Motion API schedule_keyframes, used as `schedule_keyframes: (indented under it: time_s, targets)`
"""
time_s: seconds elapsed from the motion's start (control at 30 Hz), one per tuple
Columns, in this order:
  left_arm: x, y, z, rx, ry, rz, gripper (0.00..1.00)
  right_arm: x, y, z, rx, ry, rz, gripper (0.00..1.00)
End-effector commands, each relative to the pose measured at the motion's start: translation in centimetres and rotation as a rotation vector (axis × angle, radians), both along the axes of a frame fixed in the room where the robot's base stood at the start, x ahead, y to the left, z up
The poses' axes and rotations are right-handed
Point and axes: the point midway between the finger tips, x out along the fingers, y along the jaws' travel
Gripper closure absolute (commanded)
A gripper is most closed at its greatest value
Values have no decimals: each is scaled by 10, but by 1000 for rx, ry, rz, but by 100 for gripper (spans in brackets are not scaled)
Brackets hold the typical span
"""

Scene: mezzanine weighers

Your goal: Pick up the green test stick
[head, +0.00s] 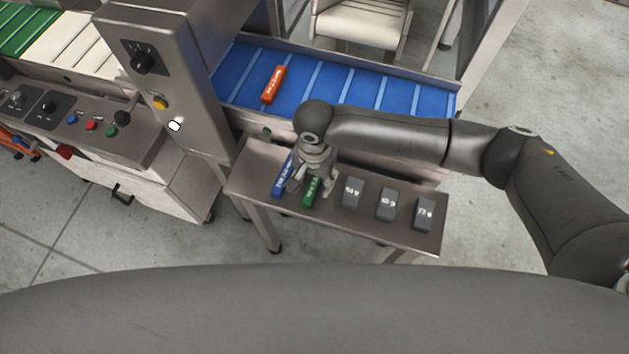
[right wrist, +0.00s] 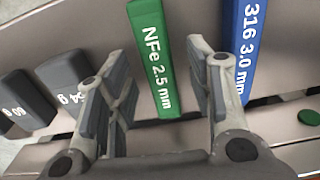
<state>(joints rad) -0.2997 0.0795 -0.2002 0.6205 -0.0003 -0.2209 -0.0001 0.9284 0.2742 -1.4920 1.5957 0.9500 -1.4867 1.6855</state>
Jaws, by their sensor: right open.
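The green test stick (head: 311,191) lies on a small metal table in the head view, partly hidden by my right gripper. In the right wrist view the green stick (right wrist: 153,62) reads "NFe 2.5 mm" and lies between the two fingers. My right gripper (head: 314,187) is open above it, and its fingers (right wrist: 163,85) stand apart on either side of the stick. I cannot tell whether they touch it. The blue stick (right wrist: 243,50), marked "316 3.0 mm", lies beside the right finger in the wrist view. My left gripper is not in view.
The small table (head: 420,240) also carries several grey weights (head: 387,204) right of the green stick. The blue stick (head: 281,178) lies close on its left. Behind is a blue conveyor (head: 340,85) with an orange stick (head: 273,85). A control cabinet (head: 165,65) stands left.

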Motion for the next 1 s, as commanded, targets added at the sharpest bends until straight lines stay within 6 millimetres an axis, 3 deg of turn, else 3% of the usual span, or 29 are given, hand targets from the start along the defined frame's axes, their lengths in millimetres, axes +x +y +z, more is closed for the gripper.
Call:
schedule_keyframes:
  time_s: [0.1, 0.5, 0.8, 1.0]
  targets:
    - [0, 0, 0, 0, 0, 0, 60, 0, 0, 0, 0, 0, 0, 52]
    - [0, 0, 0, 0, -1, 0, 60, 0, 0, 1, 1, 0, 0, 100]
    - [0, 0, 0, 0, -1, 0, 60, 0, 0, 4, 2, -1, 0, 100]
    - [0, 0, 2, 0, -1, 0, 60, 1, 1, 24, 3, -1, -1, 100]
